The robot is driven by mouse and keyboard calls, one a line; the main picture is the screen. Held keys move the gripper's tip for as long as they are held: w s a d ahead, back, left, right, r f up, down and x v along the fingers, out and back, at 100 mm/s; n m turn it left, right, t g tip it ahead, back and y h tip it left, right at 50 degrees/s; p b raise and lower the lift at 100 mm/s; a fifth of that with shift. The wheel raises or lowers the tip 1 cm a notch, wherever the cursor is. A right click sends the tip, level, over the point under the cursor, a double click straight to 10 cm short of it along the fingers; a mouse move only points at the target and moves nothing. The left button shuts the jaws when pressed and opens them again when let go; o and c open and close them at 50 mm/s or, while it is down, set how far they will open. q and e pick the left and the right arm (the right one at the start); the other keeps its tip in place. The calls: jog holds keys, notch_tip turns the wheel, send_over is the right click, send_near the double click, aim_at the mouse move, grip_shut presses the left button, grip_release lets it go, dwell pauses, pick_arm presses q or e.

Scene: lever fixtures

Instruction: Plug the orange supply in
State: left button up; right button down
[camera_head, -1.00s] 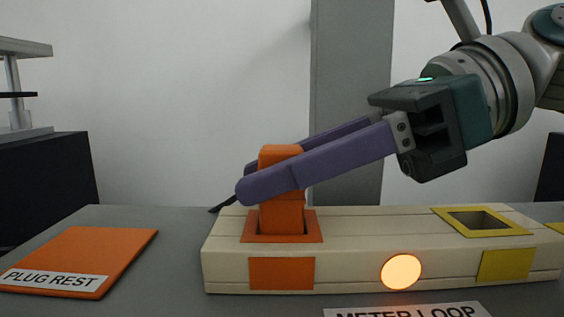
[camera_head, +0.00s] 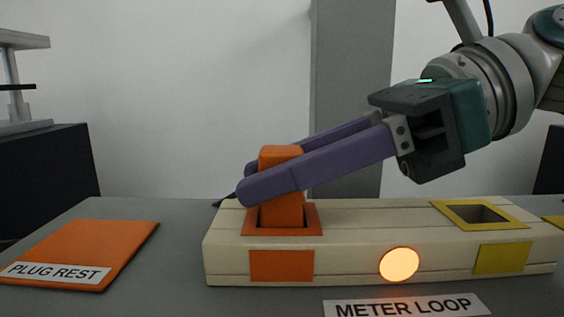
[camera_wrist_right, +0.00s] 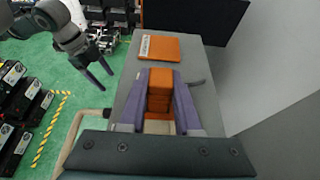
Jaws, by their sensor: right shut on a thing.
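The orange plug (camera_head: 281,208) stands upright in the orange-rimmed socket (camera_head: 312,219) at the left end of a cream block (camera_head: 355,222). Its lower end is hidden inside the opening. My right gripper (camera_head: 258,177) reaches in from the right and is shut on the plug, one purple finger on each side. The right wrist view also shows the plug (camera_wrist_right: 160,92) between the fingers. A round lamp (camera_head: 399,264) on the block's front glows. In the right wrist view, my left gripper (camera_wrist_right: 99,79) hangs over the green floor at left, fingers apart and empty.
An orange pad (camera_head: 90,248) labelled PLUG REST lies left of the block. A yellow-rimmed socket (camera_head: 481,214) at the block's right is empty. A METER LOOP label (camera_head: 405,306) lies in front. A dark cable end (camera_head: 225,201) shows behind the plug.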

jog(key=c, duration=0.5)
grip_release()
